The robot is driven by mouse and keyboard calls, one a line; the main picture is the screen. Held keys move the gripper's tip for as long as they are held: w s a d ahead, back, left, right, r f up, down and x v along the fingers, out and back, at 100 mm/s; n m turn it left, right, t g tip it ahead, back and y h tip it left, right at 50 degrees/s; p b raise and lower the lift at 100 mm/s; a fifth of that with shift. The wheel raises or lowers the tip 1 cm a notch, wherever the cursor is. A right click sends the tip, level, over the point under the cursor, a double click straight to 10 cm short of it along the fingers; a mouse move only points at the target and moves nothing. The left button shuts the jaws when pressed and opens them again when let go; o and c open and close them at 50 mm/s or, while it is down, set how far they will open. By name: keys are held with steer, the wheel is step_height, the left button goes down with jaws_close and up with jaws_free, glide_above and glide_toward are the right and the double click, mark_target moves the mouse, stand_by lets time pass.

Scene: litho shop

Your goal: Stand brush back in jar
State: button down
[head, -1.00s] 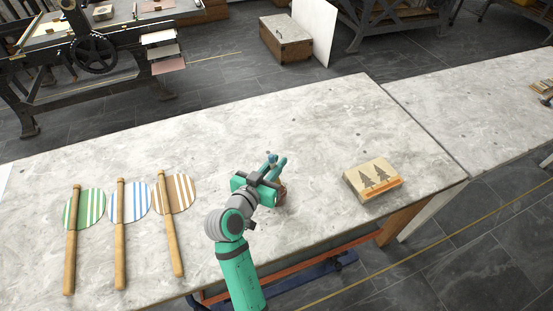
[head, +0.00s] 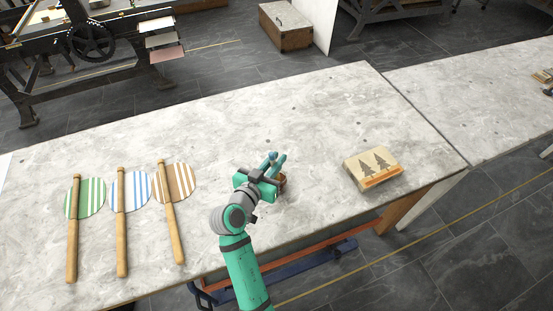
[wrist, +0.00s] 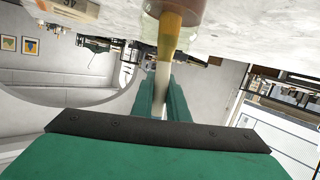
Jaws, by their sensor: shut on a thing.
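My gripper (head: 277,160) is low over the near middle of the marble-topped table and hides much of what is around it. In the wrist view its two green fingers (wrist: 163,90) are shut on the brush (wrist: 170,42), a slim shaft, pale between the fingers and yellow-brown higher in the picture. A brownish, partly see-through round thing (wrist: 150,28), which looks like the jar, is at the brush's far end by the table top. A small brown part of it (head: 283,184) shows beside the gripper in the head view. I cannot tell whether the brush is inside it.
Three striped round paddles with wooden handles, green (head: 85,197), blue (head: 131,191) and brown (head: 180,183), lie on the left. A box with tree pictures (head: 372,168) is near the right edge. The table's back half (head: 270,110) is clear.

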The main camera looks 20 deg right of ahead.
steer(key=c, duration=1.6)
jaws_free()
steer(key=shift+c, duration=0.2)
steer(key=v, duration=1)
steer(key=shift+s+a, duration=0.25)
steer(key=shift+a, duration=0.05)
steer(key=shift+r, duration=0.1)
